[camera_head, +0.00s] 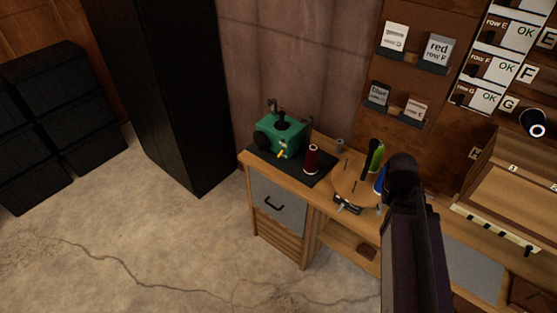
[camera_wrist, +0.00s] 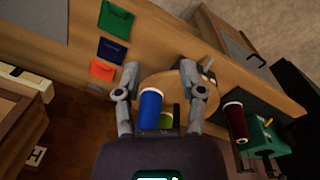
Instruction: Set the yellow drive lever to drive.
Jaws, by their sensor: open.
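The green machine (camera_head: 283,134) stands on a dark mat at the left end of the wooden bench. A small yellow lever (camera_head: 281,153) sticks out low on its front. The machine (camera_wrist: 265,140) and the yellow lever (camera_wrist: 268,121) also show at the right of the wrist view. The lever's setting is too small to read. My gripper (camera_wrist: 158,74) is open, its two grey fingers well apart over the round wooden board, away from the lever. A blue spool (camera_wrist: 151,105) appears between the fingers, but I cannot tell whether they touch it. My arm hides the gripper in the head view.
A dark red spool (camera_head: 311,160) stands right beside the machine. The round wooden board (camera_head: 354,187) with pegs and a green spool (camera_head: 375,157) lies further right. A black cabinet (camera_head: 165,90) stands left of the bench. The concrete floor (camera_head: 150,235) in front is clear.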

